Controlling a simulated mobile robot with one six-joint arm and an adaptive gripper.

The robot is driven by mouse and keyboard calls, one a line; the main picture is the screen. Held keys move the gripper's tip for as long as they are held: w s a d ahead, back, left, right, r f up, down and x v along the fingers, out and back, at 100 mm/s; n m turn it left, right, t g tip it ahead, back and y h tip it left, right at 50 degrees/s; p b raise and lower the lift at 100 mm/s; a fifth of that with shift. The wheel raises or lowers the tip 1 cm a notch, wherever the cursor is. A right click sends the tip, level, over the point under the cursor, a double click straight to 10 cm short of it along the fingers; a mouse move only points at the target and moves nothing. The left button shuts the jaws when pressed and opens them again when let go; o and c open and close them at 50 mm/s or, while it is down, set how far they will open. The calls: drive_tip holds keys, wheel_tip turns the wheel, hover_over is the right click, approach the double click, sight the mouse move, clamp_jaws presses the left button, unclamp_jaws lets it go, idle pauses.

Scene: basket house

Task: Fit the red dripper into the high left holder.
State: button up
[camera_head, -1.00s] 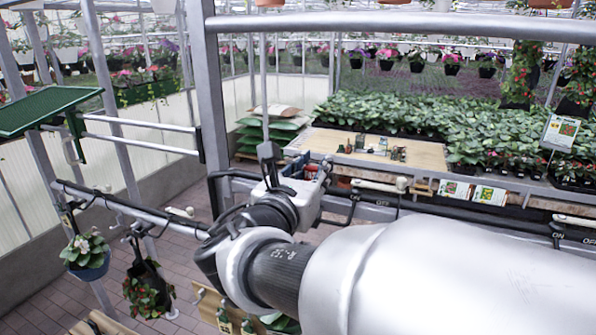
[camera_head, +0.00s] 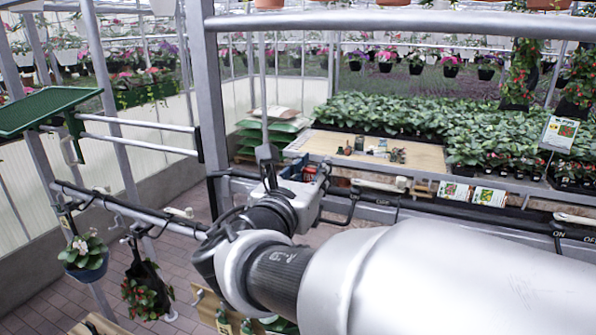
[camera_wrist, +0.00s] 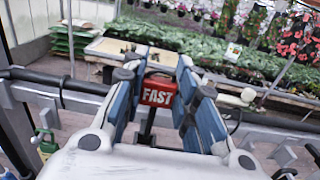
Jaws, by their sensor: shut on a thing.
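The red dripper (camera_wrist: 157,98), lettered FAST, sits between the blue-and-black fingers of my gripper (camera_wrist: 162,72) in the wrist view. The gripper is shut on it, and a dark stem runs down below the red body. In the head view my gripper (camera_head: 311,172) is near the middle, in front of the wooden bench, and only a little red shows between the fingers. I cannot tell which fitting is the high left holder. A dark rail with grey brackets (camera_wrist: 75,98) runs left of the dripper in the wrist view.
A green tray (camera_head: 45,108) and hanging pots (camera_head: 86,252) are at the left. A dark pipe with a white valve (camera_head: 378,185) crosses close beyond the gripper. Green drippers (camera_head: 223,320) show low on a wooden board (camera_head: 207,300). A grey post (camera_head: 207,90) stands left of the gripper.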

drive_tip(key=shift+f, duration=0.1)
idle(0.4)
drive_tip(key=shift+f+b, duration=1.4)
drive_tip(key=shift+f+b, duration=1.3)
drive_tip(key=shift+f, duration=0.15)
drive_tip(key=o, duration=0.8)
